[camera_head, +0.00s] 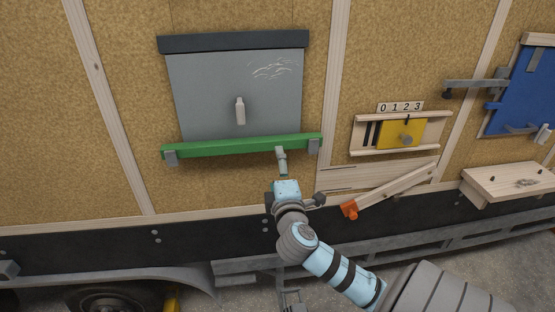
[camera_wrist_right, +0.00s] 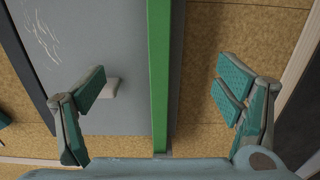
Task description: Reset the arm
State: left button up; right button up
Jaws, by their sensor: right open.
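My right arm comes in from the lower right of the head view. Its gripper (camera_head: 282,160) is at the lower edge of the green bar (camera_head: 236,147), near the bar's right end. In the right wrist view the gripper (camera_wrist_right: 163,88) is open, with its two fingers wide apart. The green bar (camera_wrist_right: 160,55) runs between them, with clear gaps on both sides. Nothing is held. My left gripper is not in view.
A grey panel (camera_head: 215,85) with a pale handle (camera_head: 240,111) is above the bar. To the right are a yellow slider (camera_head: 402,134), a sloping wooden bar with an orange end (camera_head: 349,209), a blue panel (camera_head: 525,95) and a wooden shelf (camera_head: 510,180).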

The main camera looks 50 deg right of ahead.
dwell(0.5)
notch_tip(320, 180, down, 16)
jog(key=w+m+g+y, duration=0.1)
jog(key=w+y, duration=0.2)
jog(key=y, duration=0.1)
jog(key=s+a+f+m+g+y+b, duration=0.15)
jog(key=s+f, duration=0.25)
jog(key=f, duration=0.5)
jog(key=s+f+m+g+y, duration=0.15)
jog(key=s+f, duration=0.25)
jog(key=f, duration=0.4)
jog(key=s+a+f+m+g+b, duration=0.15)
jog(key=s+f, duration=0.25)
jog(key=f, duration=0.5)
jog(key=s+a+f+m+g+y, duration=0.1)
jog(key=s+a+f, duration=0.3)
jog(key=s, duration=0.6)
jog(key=s+a+f+m+g+y+b, duration=0.1)
jog(key=s+a+f+g, duration=0.3)
jog(key=s+f, duration=0.4)
jog(key=s+a+f+m+g+y, duration=0.1)
jog(key=s+a+f, duration=0.5)
jog(key=s, duration=0.6)
jog(key=shift+f+m+g+b, duration=0.35)
jog(key=shift+f+m+g, duration=0.15)
jog(key=shift+m+g, duration=0.3)
